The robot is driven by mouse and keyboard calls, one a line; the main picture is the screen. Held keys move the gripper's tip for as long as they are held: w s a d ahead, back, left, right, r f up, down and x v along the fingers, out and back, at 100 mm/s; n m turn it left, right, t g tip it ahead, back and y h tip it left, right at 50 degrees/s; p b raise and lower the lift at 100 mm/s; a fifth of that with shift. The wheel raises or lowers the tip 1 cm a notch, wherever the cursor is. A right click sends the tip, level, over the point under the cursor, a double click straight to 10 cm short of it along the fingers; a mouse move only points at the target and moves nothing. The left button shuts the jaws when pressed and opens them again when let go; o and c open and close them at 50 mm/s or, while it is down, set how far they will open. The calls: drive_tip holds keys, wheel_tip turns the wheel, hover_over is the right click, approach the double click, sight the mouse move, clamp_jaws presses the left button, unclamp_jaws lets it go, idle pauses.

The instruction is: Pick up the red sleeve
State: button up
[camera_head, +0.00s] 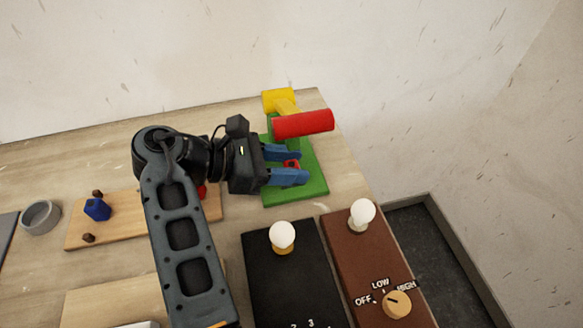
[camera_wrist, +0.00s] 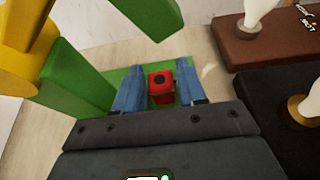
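A small red block-like piece with a dark hole in its top, which looks like the red sleeve (camera_wrist: 160,81), is between my two blue fingers in the wrist view. In the head view only a little of the red sleeve (camera_head: 291,163) shows between the fingers. My gripper (camera_head: 297,164) is low over the green board (camera_head: 311,188), its fingers on either side of the sleeve. In the wrist view my gripper (camera_wrist: 160,88) looks open, with narrow gaps beside the sleeve. Whether a finger touches it is hard to tell.
A stand with a large red cylinder (camera_head: 303,123) and a yellow part (camera_head: 278,99) rises close behind my gripper. A black board (camera_head: 292,285) and a brown board (camera_head: 370,255), each with a bulb, lie in front. A wooden board (camera_head: 125,222) and grey ring (camera_head: 41,217) are left.

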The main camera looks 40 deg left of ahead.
clamp_jaws()
drive_tip(key=shift+r, duration=0.1)
